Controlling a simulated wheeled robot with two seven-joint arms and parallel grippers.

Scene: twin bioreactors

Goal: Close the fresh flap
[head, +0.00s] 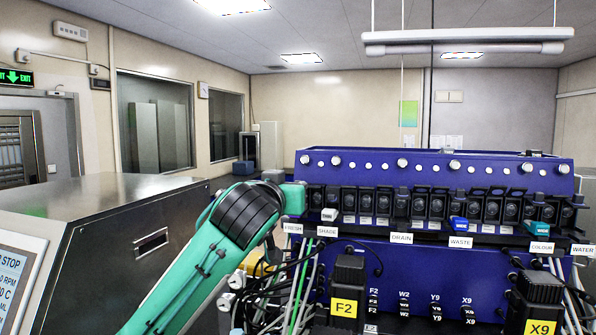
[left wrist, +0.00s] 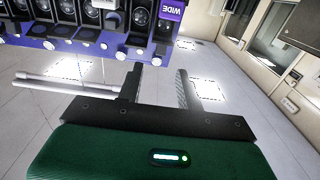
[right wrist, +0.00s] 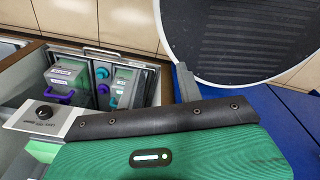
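The fresh flap is not clearly seen: in the head view my left gripper (head: 284,196) and wrist cover the rack's left end, just above the FRESH label (head: 292,228). In the left wrist view, my left gripper (left wrist: 158,82) is open, with nothing between its fingers. The blue rack's row of black pump heads (left wrist: 98,14) is beyond the fingers, and a purple WIDE tag (left wrist: 170,10) sits near the fingertips. Whether a finger touches a flap cannot be told. My right gripper (right wrist: 160,88) appears open and empty; one finger is clear, the other hard to pick out.
The blue rack (head: 430,165) spans the right side, with a white flap (head: 329,214) above the SHADE label and a blue flap (head: 458,223) above WASTE. Cables (head: 300,285) hang below. A round dark disc (right wrist: 240,35) and a metal tray of containers (right wrist: 75,75) lie near my right gripper.

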